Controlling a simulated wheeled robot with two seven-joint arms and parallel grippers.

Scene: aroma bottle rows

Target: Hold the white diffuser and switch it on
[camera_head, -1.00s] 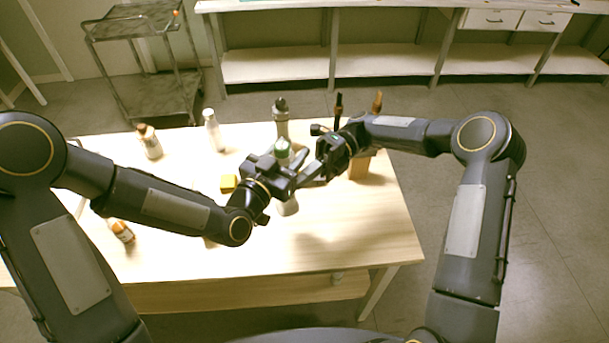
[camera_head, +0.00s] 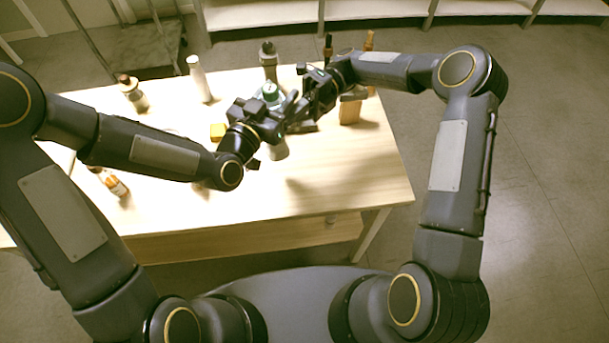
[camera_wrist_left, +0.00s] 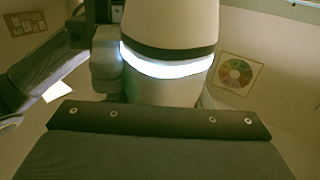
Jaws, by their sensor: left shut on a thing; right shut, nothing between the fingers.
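The white diffuser (camera_wrist_left: 170,75) fills the middle of the left wrist view, with a dark band and a glowing bluish-white ring around it. My right gripper (camera_head: 303,115) is shut and empty, close beside the left gripper and diffuser. Whether it touches the diffuser is hard to tell. The switch cannot be made out.
A wooden block (camera_head: 350,108) is right. The table's front right is clear.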

